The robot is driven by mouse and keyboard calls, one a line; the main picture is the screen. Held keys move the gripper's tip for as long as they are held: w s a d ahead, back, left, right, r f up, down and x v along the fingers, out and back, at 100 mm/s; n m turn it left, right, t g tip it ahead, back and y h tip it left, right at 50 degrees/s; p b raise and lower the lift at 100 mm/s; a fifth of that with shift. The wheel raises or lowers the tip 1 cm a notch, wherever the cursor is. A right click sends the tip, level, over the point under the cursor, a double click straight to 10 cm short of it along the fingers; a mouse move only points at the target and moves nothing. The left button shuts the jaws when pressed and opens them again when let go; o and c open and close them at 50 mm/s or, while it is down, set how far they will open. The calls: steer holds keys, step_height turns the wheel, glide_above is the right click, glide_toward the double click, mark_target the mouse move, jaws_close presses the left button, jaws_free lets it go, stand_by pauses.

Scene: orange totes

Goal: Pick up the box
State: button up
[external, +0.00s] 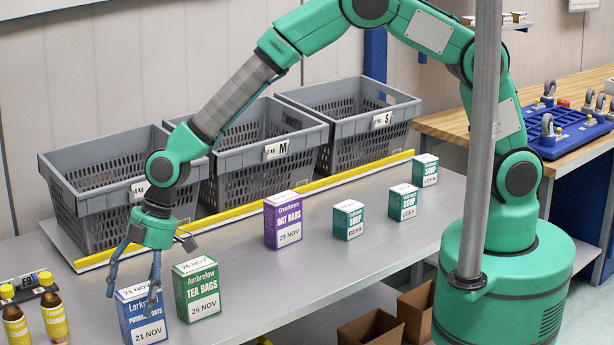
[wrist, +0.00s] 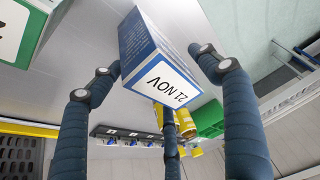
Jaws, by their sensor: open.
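A blue porridge oats box (external: 143,318) with a white top and "21 NOV" label stands upright on the grey table at the front left. My gripper (external: 133,288) is open, pointing down over this box. One blue finger hangs on its left, and another overlaps its right side in the external view. In the wrist view the blue box (wrist: 138,48) shows between the spread fingers of my gripper (wrist: 158,65), with nothing gripped. I cannot tell whether any finger touches it. A green tea bags box (external: 197,290) stands close on its right.
A purple oat bars box (external: 283,221) and several teal soup boxes (external: 348,220) stand further right. Yellow-labelled bottles (external: 52,312) are at the left. Grey crates (external: 262,155) stand behind a yellow rail (external: 330,185). The table's front middle is clear.

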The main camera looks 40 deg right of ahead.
jaws_close()
stand_by(0.3)
steer(key=shift+r, duration=0.1)
steer(key=shift+r+p, duration=0.5)
steer(key=shift+r, duration=4.45)
